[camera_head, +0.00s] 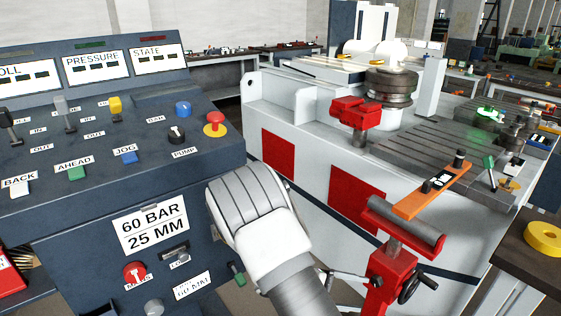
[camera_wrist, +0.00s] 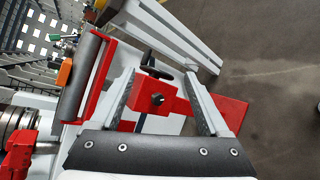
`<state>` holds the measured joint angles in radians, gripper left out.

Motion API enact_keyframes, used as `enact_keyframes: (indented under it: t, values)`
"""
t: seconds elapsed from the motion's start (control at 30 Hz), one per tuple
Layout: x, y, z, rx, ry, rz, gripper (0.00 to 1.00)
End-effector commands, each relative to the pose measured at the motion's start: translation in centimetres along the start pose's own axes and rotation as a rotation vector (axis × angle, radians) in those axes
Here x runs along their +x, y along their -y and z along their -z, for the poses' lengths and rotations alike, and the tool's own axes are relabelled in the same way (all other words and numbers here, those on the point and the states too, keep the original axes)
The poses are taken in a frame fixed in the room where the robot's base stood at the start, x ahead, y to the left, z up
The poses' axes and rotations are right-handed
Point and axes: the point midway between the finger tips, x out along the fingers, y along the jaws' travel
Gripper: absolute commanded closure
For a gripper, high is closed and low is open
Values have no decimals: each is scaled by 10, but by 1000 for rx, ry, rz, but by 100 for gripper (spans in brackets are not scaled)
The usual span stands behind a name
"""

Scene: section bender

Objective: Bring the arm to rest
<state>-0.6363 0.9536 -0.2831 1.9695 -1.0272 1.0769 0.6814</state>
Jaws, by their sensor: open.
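My arm (camera_head: 250,210) reaches up in front of the control console in the head view, its white and grey link in the middle of the picture. My gripper (camera_wrist: 160,76) shows in the wrist view with its two fingers apart and nothing held between them. Beyond the fingers is the red roller stand (camera_wrist: 175,105); the gap to it is hard to judge. In the head view the stand (camera_head: 390,270) is to the right of my arm. The gripper itself cannot be made out in the head view.
The console (camera_head: 60,220) with levers and buttons fills the left. The white bending machine (camera_head: 310,150) stands behind my arm. An orange bar (camera_head: 432,192) lies near the stand's grey roller (camera_head: 405,222). A table with a yellow ring (camera_head: 543,238) is at the right. Open floor (camera_wrist: 275,80) shows in the wrist view.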

Motion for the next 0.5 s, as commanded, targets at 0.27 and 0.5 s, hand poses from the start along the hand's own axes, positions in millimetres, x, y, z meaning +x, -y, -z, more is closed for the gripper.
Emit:
enact_keyframes:
  t: [0.27,0.5]
  values:
    - [-28,-44,-58,152,-2,285,21]
    - [-54,-74,-106,274,-50,503,21]
